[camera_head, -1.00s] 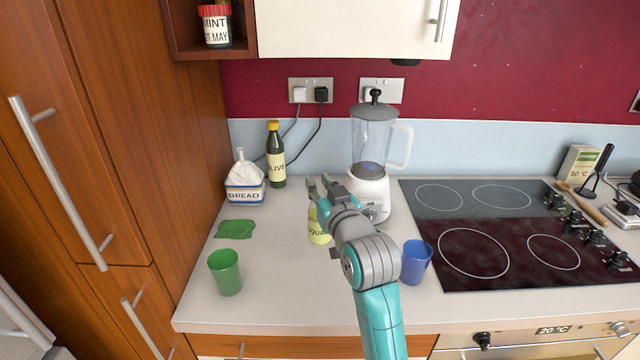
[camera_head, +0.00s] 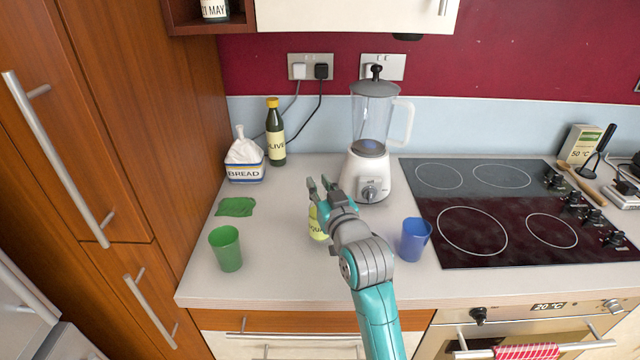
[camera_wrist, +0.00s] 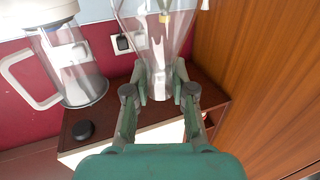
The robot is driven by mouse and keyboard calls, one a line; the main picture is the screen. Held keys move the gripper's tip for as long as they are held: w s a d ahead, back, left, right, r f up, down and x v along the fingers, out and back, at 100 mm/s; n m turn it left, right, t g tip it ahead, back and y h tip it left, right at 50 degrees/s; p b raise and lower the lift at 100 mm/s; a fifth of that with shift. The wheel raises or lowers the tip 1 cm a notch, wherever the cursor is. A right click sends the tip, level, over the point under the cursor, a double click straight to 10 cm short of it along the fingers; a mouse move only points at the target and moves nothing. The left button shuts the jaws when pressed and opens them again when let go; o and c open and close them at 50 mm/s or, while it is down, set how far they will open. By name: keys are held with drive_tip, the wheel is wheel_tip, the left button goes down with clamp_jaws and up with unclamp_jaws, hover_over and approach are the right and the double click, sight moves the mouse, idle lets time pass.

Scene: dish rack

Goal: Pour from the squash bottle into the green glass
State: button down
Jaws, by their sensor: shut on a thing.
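The squash bottle (camera_head: 317,225) has a yellow label and stands out on the worktop, partly hidden behind my gripper (camera_head: 322,187). In the wrist view the clear bottle (camera_wrist: 160,45) is between the two fingers of my gripper (camera_wrist: 160,88), which is shut on it. The green glass (camera_head: 226,250) stands upright near the worktop's front left, apart from and to the left of my gripper. What is inside the glass is not clear.
A blue glass (camera_head: 414,240) stands right of my arm. The blender (camera_head: 368,175) is behind my gripper. A green cloth (camera_head: 236,207), a bread bag (camera_head: 245,160) and an olive bottle (camera_head: 276,135) are at left. The hob (camera_head: 500,215) is at right. Worktop between green glass and bottle is clear.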

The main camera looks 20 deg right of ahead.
drive_tip(key=shift+f, duration=0.95)
idle(0.5)
drive_tip(key=c, duration=0.9)
unclamp_jaws()
drive_tip(key=s, duration=1.2)
drive_tip(key=shift+d, duration=0.2)
clamp_jaws()
